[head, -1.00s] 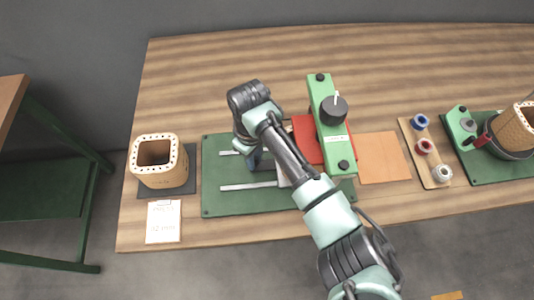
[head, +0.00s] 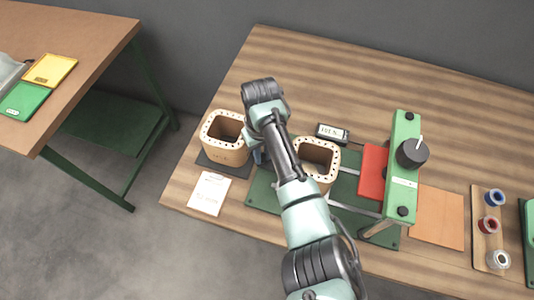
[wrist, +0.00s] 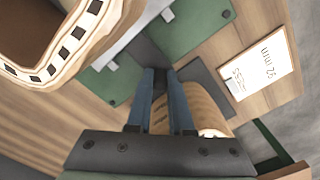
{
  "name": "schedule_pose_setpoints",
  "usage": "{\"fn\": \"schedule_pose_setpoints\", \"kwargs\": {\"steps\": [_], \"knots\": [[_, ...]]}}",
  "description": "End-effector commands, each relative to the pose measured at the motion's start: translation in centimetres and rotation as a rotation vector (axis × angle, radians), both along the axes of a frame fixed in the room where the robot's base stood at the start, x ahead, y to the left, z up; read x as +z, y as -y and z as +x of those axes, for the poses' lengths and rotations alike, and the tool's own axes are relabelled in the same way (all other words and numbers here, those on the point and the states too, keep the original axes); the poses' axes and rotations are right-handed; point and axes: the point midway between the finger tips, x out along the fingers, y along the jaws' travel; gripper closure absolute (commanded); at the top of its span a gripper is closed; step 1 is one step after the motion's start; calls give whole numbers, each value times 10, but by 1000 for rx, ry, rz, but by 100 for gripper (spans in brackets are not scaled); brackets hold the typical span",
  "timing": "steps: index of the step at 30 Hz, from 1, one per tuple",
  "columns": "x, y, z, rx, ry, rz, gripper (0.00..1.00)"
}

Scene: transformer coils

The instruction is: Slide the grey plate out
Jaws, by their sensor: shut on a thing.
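The dark grey plate (head: 225,168) lies on the wooden table under a tan coil (head: 222,150) with an open square middle. In the wrist view the grey plate (wrist: 206,84) shows beside this coil (wrist: 205,112). My gripper (wrist: 160,72) is low, between the coil and the green base (wrist: 195,28). Its blue fingers are close together at a dark grey edge; the exact contact is hard to see. In the head view my arm partly hides the gripper (head: 258,156). A second tan coil (head: 320,163) stands on the green base, right of my arm.
A green clamp bridge (head: 404,165) with a black knob and a red plate (head: 373,170) stand to the right. A small black display (head: 333,133) is behind the second coil. A paper (head: 209,193) lies in front of the plate. Another table (head: 100,45) is at left.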

Motion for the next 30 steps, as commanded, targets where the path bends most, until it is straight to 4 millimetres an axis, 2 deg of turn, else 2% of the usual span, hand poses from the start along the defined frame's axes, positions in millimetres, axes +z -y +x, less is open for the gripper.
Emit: {"fn": "schedule_pose_setpoints", "kwargs": {"steps": [5,6,10,19,22,26,30], "knots": [[0,0,0,-1,0,1,100],[0,0,0,-1,0,0,75],[0,0,0,-1,0,0,52],[1,1,0,-1,0,0,51],[7,0,0,0,1,0,51],[27,0,1,-1,4,2,51],[59,0,1,0,6,1,51]]}}
